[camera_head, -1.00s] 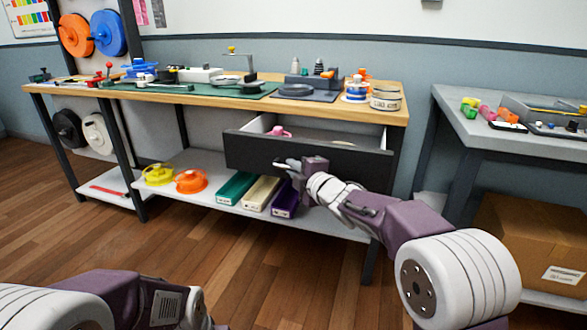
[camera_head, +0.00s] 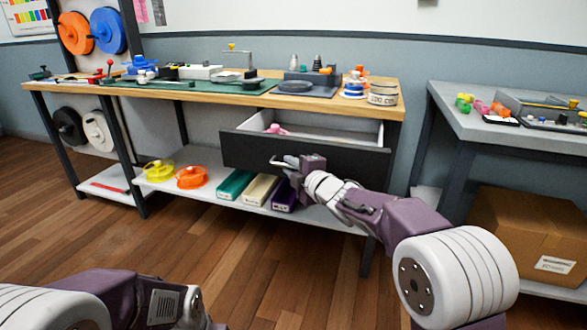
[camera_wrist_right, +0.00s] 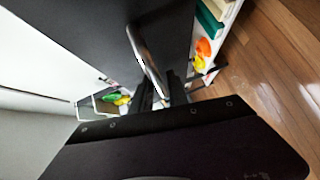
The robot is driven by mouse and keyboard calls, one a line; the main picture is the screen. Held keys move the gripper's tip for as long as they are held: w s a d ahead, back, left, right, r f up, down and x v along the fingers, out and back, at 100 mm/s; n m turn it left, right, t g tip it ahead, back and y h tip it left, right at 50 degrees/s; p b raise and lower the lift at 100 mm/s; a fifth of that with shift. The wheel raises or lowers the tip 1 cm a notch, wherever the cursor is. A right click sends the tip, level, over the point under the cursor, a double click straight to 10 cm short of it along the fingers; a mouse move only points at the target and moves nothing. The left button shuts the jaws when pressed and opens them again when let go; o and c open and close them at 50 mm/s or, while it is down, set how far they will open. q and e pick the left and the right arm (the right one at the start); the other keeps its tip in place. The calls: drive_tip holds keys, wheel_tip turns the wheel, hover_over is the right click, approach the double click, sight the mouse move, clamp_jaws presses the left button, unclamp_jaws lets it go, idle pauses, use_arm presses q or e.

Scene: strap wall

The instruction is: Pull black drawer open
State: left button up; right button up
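The black drawer (camera_head: 340,160) under the wooden workbench stands open, its front pulled out from the bench. Its pale inside shows, with a pink object (camera_head: 276,129) at the left. A metal bar handle (camera_head: 279,163) is on its front; it also shows in the right wrist view (camera_wrist_right: 146,56). My right gripper (camera_head: 288,164) is at the handle, its fingers (camera_wrist_right: 164,92) on either side of the bar and closed on it. The contact is partly hidden. My left arm is at the bottom left, its gripper out of view.
The workbench top (camera_head: 225,99) carries tools and spools. A lower shelf (camera_head: 325,217) below the drawer holds long boxes (camera_head: 258,189) and yellow and orange spools (camera_head: 192,177). A grey table (camera_head: 460,118) stands at the right over a cardboard box (camera_head: 525,225). Floor in front is clear.

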drive_tip(key=p+v, duration=0.2)
drive_tip(key=v, duration=0.7)
